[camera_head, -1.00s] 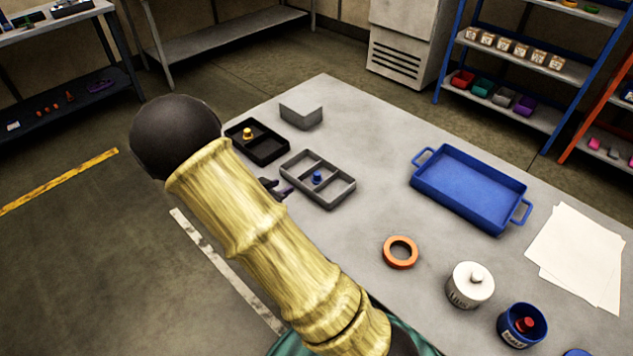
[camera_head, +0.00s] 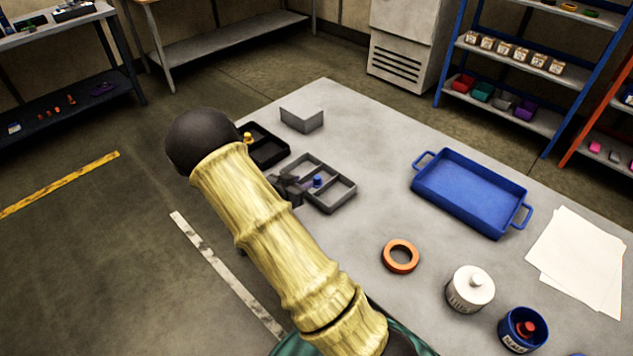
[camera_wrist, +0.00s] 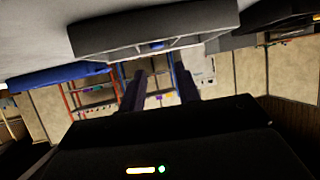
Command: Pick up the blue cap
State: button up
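The blue cap (camera_head: 317,181) stands in the middle compartment of the grey divided tray (camera_head: 341,194) on the table. My gripper (camera_head: 300,187) is at the near left side of that tray, close to the cap; my arm hides part of it. In the wrist view the two dark fingers (camera_wrist: 161,92) are spread apart with nothing seen between them. The grey tray (camera_wrist: 150,35) is above the fingers in that view, with a small bit of the blue cap (camera_wrist: 157,45) showing.
A blue tray (camera_head: 470,192), orange ring (camera_head: 401,257), white jar (camera_head: 470,289) and blue pot (camera_head: 522,327) are to the right. The table between is clear.

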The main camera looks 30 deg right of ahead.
aim_at(317, 178)
jog(key=shift+x, duration=1.35)
jog(key=shift+f+p+x, duration=0.15)
jog(key=shift+p+x, duration=0.05)
jog(key=shift+x, duration=1.15)
jog(key=shift+f+p+x, duration=0.15)
jog(key=shift+x, duration=1.15)
jog(key=shift+s, duration=0.25)
jog(key=shift+a, duration=0.15)
grip_shut()
